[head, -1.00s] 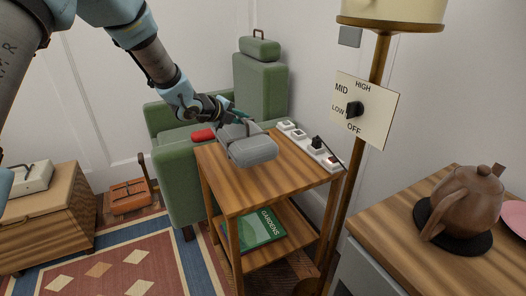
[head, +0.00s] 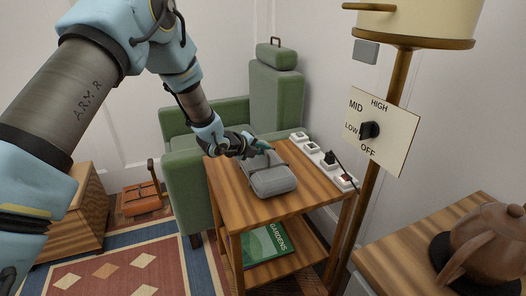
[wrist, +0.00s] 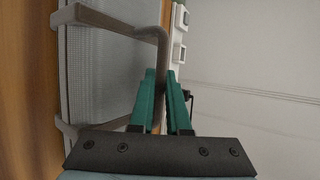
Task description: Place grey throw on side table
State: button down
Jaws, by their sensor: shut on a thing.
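The grey throw (head: 270,178) is a folded bundle with a strap handle. In the head view it is at the top of the wooden side table (head: 226,187), over its middle, and looks to be resting on it. My gripper (head: 262,146) is at the bundle's far side, shut on its handle. In the wrist view the green fingers (wrist: 161,92) are close together on the handle (wrist: 158,40), and the throw (wrist: 105,75) fills the left. The underside of the throw is hidden.
A power strip (head: 325,160) with plugs lies along the table's right edge. A green book (head: 263,247) is on the lower shelf. A green armchair (head: 188,180) stands behind. A lamp pole with a dial panel (head: 382,130) and a counter with a brown teapot (head: 487,240) are right.

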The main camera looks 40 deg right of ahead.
jog(key=shift+f, duration=0.3)
jog(key=shift+f, duration=0.2)
jog(key=c, duration=0.9)
grip_release()
jog(key=shift+r, duration=0.2)
jog(key=b+v, duration=0.1)
jog(key=v, duration=1.1)
